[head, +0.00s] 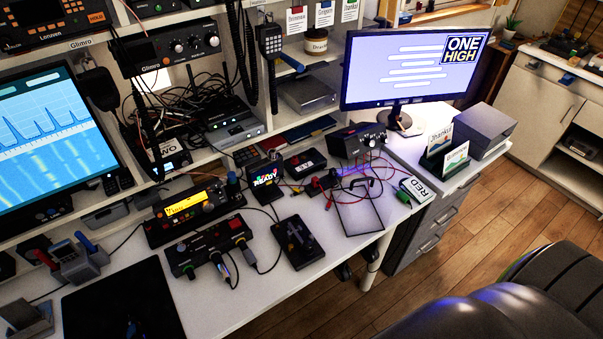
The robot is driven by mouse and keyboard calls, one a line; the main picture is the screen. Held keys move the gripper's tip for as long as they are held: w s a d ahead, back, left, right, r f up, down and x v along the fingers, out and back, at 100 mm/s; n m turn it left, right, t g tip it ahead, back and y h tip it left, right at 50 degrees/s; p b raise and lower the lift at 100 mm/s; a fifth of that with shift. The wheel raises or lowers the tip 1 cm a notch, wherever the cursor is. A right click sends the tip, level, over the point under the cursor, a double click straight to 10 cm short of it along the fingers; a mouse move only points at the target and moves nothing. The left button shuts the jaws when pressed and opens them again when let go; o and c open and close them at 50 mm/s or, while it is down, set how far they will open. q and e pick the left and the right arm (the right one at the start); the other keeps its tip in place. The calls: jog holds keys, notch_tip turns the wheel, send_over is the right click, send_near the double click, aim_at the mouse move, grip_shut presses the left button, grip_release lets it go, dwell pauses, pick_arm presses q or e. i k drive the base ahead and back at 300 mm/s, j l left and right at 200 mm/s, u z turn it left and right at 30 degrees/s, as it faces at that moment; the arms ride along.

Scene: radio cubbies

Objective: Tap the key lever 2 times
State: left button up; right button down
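A flat black unit (297,242) lies on the white desk near its front edge, in the middle of the head view. A small raised part stands along its top and looks like a key lever (295,236), but it is dark and too small to make out clearly. Another small black device with red parts (322,183) lies farther back among red wires, and I cannot tell whether it has a lever. Neither of my grippers shows in the head view, so nothing is seen touching these devices.
A black control box with cables (208,245) stands left of the flat unit. Behind it is a radio with a yellow display (186,208). A small READY screen (266,180) and a monitor (400,65) stand farther back. A dark chair (500,305) fills the lower right.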

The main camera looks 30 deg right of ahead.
aim_at(307, 247)
jog(key=l+z, duration=0.1)
jog(key=z, duration=0.7)
